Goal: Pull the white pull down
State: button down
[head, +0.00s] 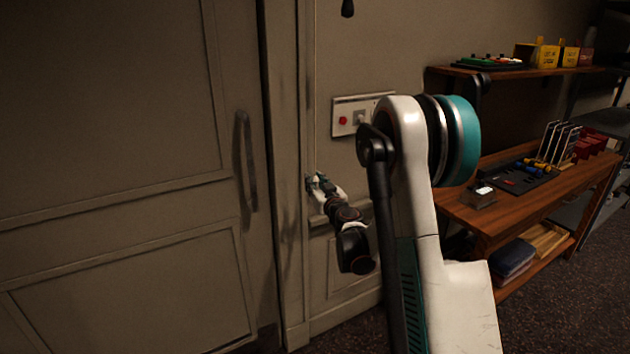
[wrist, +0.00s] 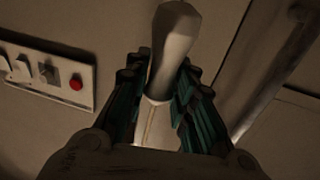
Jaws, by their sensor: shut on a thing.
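The white pull (wrist: 174,42) is a pale, tapered knob in the middle of the wrist view. A thin light cord (wrist: 149,125) runs from its narrow end. My gripper (wrist: 161,82) has its teal-padded fingers on both sides of the pull and is shut on it. In the head view my gripper (head: 318,184) is close to the wall beside the door frame, below the level of the switch panel. The pull cannot be made out there, being small and behind the fingers.
A switch panel (head: 343,104) with a red button is on the wall above my gripper. A closed door (head: 130,250) with a dark handle (head: 245,165) is at left. A wooden workbench (head: 460,208) stands at right.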

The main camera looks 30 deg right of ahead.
jog(key=shift+f, duration=0.15)
jog(key=c, duration=1.4)
grip_release()
jog(key=shift+c, duration=0.2)
jog(key=shift+s, duration=0.1)
jog(key=s+a, duration=0.1)
jog(key=s, duration=1)
jog(key=shift+s+a, duration=0.2)
jog(key=shift+s, duration=0.2)
jog(key=shift+a, duration=0.1)
